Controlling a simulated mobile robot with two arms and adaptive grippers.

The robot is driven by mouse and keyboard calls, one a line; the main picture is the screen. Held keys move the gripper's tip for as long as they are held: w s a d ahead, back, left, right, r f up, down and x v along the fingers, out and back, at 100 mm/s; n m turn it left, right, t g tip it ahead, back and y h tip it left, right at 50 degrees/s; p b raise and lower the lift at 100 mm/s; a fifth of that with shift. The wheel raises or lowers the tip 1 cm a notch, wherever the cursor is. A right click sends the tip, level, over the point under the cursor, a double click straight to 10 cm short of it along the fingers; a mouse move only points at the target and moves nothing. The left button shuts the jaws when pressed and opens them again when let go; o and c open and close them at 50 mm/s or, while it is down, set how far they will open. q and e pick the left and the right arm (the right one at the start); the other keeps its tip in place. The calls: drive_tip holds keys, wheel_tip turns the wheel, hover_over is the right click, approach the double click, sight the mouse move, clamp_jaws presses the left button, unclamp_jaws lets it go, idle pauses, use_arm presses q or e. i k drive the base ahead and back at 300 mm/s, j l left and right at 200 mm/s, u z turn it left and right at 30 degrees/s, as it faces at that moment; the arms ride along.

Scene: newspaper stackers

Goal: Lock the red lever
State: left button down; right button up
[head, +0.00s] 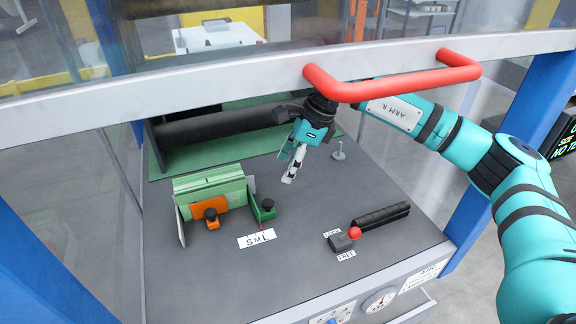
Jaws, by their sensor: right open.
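The red lever (355,232) shows as a small red ball knob at a dark block on the grey deck, right of centre. A LOCK label (332,233) lies on its far side and a FREE label (346,254) on its near side. The knob sits roughly between them; I cannot tell exactly which setting it is in. My right gripper (287,168) reaches under the red handle, fingers pointing down and left. It is open and empty, above the deck, back and left of the lever, not touching it. My left gripper is out of view.
A thick red handle (392,88) on the raised grey frame crosses above my right arm. A ribbed black bar (381,215) lies behind the knob. A small grey post (338,151) stands farther back. Green plates with an orange clamp (210,213) stand left.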

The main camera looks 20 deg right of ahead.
sight(354, 233)
drive_tip(key=k, duration=1.5)
